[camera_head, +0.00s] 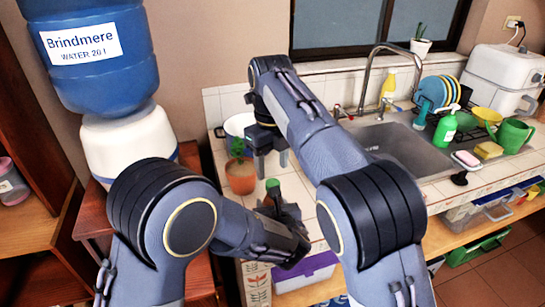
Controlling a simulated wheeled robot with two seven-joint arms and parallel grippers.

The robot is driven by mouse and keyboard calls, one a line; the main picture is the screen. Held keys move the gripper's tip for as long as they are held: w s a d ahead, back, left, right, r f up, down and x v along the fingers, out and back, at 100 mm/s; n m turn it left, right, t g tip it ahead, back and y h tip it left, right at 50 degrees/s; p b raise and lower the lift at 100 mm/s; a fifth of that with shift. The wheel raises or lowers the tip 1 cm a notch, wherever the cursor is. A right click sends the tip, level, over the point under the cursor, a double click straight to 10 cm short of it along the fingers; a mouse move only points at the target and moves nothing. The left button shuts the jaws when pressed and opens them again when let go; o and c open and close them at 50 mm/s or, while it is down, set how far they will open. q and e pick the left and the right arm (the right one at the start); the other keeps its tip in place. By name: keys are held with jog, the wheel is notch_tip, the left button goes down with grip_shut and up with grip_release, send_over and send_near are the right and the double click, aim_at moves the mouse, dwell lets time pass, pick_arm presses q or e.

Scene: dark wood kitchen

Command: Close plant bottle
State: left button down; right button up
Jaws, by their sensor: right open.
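A small green top (272,184), perhaps that of the plant bottle, shows just above my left gripper (277,205) at the counter's near left corner. What lies below it is hidden by the dark gripper parts, so I cannot tell whether the jaws hold it. My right gripper (270,161) points down above and behind the green top, with its fingers apart and nothing seen between them. A leafy plant in a terracotta pot (240,178) stands just left of the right gripper.
A white bowl (238,124) sits behind the pot. A large blue water dispenser (105,75) stands at left. The sink (405,147), a green pump bottle (445,130), a yellow bottle (388,86) and a green watering can (514,135) are at right.

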jog(key=n, duration=0.7)
jog(key=shift+r, duration=0.15)
jog(key=n, duration=0.5)
jog(key=shift+a+r, duration=0.1)
jog(key=n, duration=0.8)
jog(key=shift+r, duration=0.15)
jog(key=n, duration=0.3)
jog(key=shift+r, duration=0.1)
jog(key=n, duration=0.5)
jog(key=shift+r, duration=0.15)
jog(key=n, duration=0.5)
jog(key=shift+r, duration=0.15)
jog(key=n, duration=0.5)
jog(key=shift+r+n, duration=0.2)
jog(key=shift+n, duration=0.1)
jog(key=shift+r+n, duration=0.1)
jog(key=shift+n, duration=1.1)
jog(key=n, duration=0.7)
jog(key=shift+r+n, duration=0.25)
jog(key=shift+n, duration=0.05)
jog(key=n, duration=0.6)
jog(key=shift+r, duration=0.25)
